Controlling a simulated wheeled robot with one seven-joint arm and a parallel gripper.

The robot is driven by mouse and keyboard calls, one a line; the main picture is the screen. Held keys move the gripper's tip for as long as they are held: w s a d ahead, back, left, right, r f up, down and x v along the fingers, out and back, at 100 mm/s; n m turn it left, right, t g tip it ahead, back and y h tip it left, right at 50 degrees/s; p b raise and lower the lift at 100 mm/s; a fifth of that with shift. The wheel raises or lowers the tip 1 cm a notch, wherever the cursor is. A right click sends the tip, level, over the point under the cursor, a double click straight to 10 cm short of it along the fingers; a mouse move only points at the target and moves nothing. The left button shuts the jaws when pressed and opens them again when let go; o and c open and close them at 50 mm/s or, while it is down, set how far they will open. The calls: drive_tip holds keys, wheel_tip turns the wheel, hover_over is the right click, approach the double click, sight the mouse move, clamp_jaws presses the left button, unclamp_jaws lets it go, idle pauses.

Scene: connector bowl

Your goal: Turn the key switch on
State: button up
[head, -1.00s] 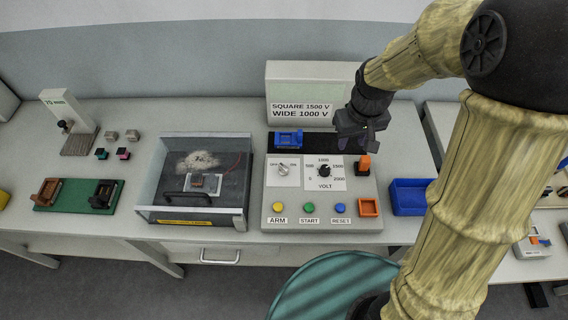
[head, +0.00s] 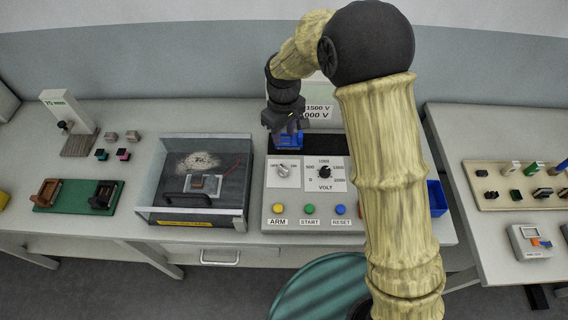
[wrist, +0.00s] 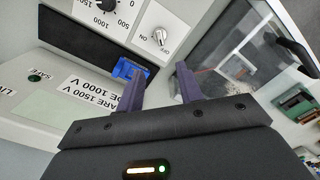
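The key switch (head: 283,170) is a small silvery knob on a white plate with OFF and ON labels, at the left of the grey control panel (head: 266,208). It also shows in the wrist view (wrist: 159,38), beyond the fingertips and apart from them. Which label it points to is too small to tell surely. My gripper (head: 279,136) is above the back of the panel, behind the key switch. In the wrist view my gripper (wrist: 157,78) has its two fingers spread, with nothing between them.
A blue connector block (head: 291,141) sits close by my gripper on the black strip. The voltage dial (head: 324,172) is right of the key switch; the ARM (head: 279,210), START and RESET buttons are in front. A clear-walled box (head: 150,190) stands left. My arm hides the panel's right side.

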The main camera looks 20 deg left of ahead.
sight(284, 167)
wheel_tip(284, 167, down, 16)
drive_tip(key=p, duration=0.4)
idle(0.3)
clamp_jaws()
